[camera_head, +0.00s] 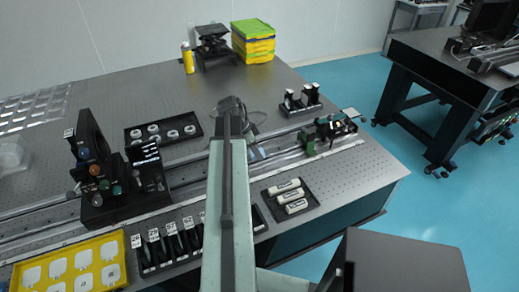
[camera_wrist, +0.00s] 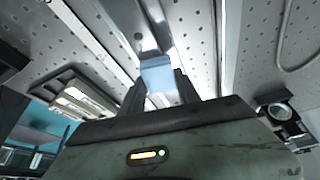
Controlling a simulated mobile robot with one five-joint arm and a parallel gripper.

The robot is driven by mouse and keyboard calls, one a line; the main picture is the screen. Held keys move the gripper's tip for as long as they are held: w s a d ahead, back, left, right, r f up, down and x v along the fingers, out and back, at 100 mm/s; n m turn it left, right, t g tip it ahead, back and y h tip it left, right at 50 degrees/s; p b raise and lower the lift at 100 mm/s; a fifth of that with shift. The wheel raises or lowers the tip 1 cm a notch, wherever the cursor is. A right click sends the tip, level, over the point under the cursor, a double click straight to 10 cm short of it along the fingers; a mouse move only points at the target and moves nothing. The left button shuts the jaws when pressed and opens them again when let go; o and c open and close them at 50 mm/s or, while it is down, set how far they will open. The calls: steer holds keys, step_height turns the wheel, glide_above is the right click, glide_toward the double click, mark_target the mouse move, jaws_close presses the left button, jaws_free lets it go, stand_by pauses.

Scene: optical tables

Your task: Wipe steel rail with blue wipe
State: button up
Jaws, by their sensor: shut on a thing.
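A pale blue wipe (camera_wrist: 157,76) is held between the two dark fingers of my gripper (camera_wrist: 160,92) in the wrist view. The fingers are shut on it. Long bright steel rail strips (camera_wrist: 105,38) run under and beyond the wipe. I cannot tell whether the wipe touches the rail. In the head view the steel rail (camera_head: 284,158) crosses the table from lower left to right. My arm reaches over it and hides its middle. A small bluish patch, likely the wipe (camera_head: 256,153), shows beside the arm's end; the fingertips are largely hidden there.
Black filter mounts (camera_head: 120,190) stand at the rail's left, with green-and-black optics (camera_head: 328,133) at its right. A tray of white cylinders (camera_head: 291,217) lies in front of the rail. A tray of round parts (camera_head: 135,140) lies behind it.

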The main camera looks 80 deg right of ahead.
mark_target(251, 155)
steer(key=shift+w+a+r, duration=0.1)
steer(key=shift+w+a, duration=0.9)
steer(key=shift+w, duration=0.3)
steer(key=shift+w+a, duration=1.05)
steer(key=shift+w, duration=0.25)
step_height(251, 155, up, 6)
steer(key=p, duration=0.6)
step_height(251, 155, up, 3)
steer(key=p, duration=0.3)
